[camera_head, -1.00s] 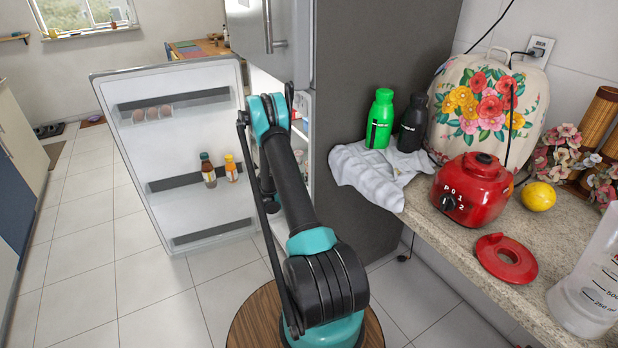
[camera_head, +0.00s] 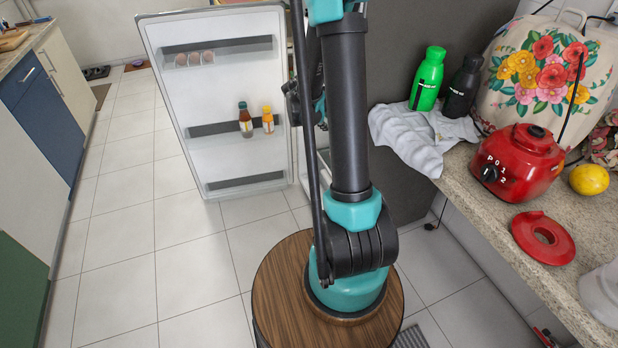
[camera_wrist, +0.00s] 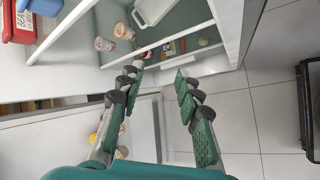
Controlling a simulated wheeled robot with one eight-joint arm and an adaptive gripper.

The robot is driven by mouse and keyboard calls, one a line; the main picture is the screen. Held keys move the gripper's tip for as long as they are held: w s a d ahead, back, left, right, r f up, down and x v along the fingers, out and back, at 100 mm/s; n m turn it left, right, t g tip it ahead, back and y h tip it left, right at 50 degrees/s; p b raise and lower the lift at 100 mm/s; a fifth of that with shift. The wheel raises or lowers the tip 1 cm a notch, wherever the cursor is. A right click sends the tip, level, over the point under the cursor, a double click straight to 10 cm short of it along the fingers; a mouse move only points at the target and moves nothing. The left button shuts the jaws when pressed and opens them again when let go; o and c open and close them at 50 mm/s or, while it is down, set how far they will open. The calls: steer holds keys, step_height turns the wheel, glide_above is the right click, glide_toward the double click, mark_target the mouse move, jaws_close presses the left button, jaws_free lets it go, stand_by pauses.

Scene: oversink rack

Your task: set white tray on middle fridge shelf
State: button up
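In the wrist view, a white tray (camera_wrist: 152,11) sits at the top edge inside the open fridge, on a greenish shelf (camera_wrist: 190,22). Its far part is cut off by the frame. I cannot tell which shelf level this is. My gripper (camera_wrist: 160,72) is open, with nothing between its fingers. Its fingertips are apart from the tray, in front of the shelf's white edge. In the head view the gripper is out of frame, and my arm hides much of the fridge opening. The open fridge door (camera_head: 222,95) stands to the left.
The head view shows door bottles (camera_head: 245,120), the counter (camera_head: 480,200) with a red blender base (camera_head: 518,162) at right, and clear floor (camera_head: 125,210) at left.

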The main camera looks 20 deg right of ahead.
steer(key=s+a+m+y, duration=0.2)
steer(key=s+a+m, duration=0.2)
steer(key=s, duration=0.5)
steer(key=s+a+r+m+y, duration=0.1)
steer(key=s+a+m, duration=0.3)
steer(key=s, duration=0.5)
steer(key=s+a+m+y, duration=0.3)
steer(key=s+a, duration=0.4)
steer(key=s, duration=0.3)
steer(key=shift+a+r+m+g, duration=0.15)
steer(key=shift+r+m+g, duration=0.2)
steer(key=shift+m, duration=0.35)
steer(key=shift+o, duration=0.6)
steer(key=shift+w, duration=0.1)
